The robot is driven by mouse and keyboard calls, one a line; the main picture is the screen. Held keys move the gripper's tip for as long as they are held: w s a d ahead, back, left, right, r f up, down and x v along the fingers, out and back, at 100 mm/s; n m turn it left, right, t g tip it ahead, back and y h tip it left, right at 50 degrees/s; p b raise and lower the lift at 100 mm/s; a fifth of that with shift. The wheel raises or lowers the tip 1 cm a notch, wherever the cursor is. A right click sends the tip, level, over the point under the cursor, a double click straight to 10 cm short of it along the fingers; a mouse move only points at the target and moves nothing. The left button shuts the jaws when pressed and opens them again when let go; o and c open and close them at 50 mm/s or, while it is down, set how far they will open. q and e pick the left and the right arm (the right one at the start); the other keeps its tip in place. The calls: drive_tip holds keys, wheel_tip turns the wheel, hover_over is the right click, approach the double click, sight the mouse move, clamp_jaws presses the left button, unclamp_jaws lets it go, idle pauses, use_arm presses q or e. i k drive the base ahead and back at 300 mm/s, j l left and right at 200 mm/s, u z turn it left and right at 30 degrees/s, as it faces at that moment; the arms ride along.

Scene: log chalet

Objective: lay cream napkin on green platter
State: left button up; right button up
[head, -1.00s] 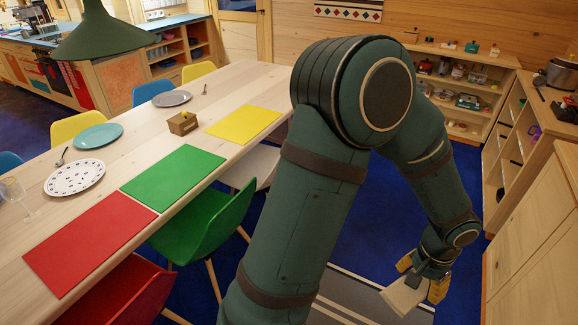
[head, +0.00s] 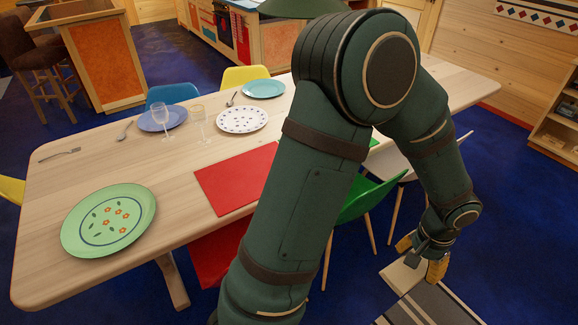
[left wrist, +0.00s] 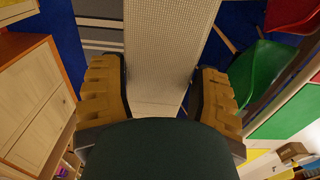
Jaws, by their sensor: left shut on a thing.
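The green platter (head: 108,222) lies on the near left end of the wooden table in the head view. It is round, light green, with a dark ring and orange flowers, and nothing lies on it. My left gripper (head: 420,257) is low at the right of the head view, beyond the table's near side and far from the platter. Its yellow fingers are shut on the cream napkin (head: 400,276). In the left wrist view the woven napkin (left wrist: 167,45) stretches away between the fingers of the left gripper (left wrist: 160,92). My right gripper is not in view.
The wooden table (head: 60,180) also bears a red placemat (head: 235,178), a spotted plate (head: 242,119), a blue plate (head: 162,118), glasses (head: 198,122) and a fork (head: 60,154). A green chair (head: 368,196) stands along the near side. Tabletop around the platter is clear.

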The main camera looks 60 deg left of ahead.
sight(111, 219)
drive_tip(key=k+j+u, duration=0.65)
drive_tip(key=j, duration=0.3)
drive_tip(key=k+j+u, duration=0.1)
drive_tip(key=j, duration=0.25)
drive_tip(key=k+j, duration=0.15)
drive_tip(key=j, duration=0.2)
drive_tip(key=k+j, duration=0.15)
drive_tip(key=j, duration=0.15)
drive_tip(key=k+j, duration=0.1)
drive_tip(key=j, duration=0.25)
drive_tip(key=k+j, duration=0.15)
drive_tip(key=j, duration=0.2)
drive_tip(key=u, duration=0.05)
